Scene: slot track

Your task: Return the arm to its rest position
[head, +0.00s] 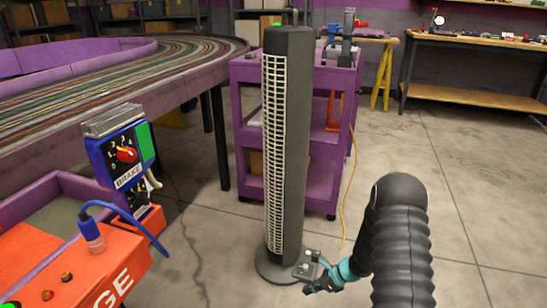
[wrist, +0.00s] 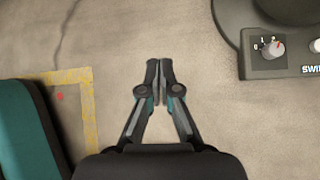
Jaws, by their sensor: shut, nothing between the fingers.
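My gripper (head: 322,286) is low in the head view, at the end of my dark ribbed arm, close to the base of a tall grey tower fan (head: 290,140). In the wrist view my gripper (wrist: 159,80) points over bare concrete floor. Its two fingertips are together with nothing between them. The fan's base switch box (head: 308,264) has a dial and sits just beside the gripper in the head view. In the wrist view the dial (wrist: 272,48) is at the upper right, apart from the fingertips.
A purple cart (head: 245,135) stands behind the fan. A slot track table (head: 130,75) and an orange console (head: 75,265) with a blue brake box (head: 122,155) are at left. A workbench (head: 470,93) is at the back right. Floor at right is clear.

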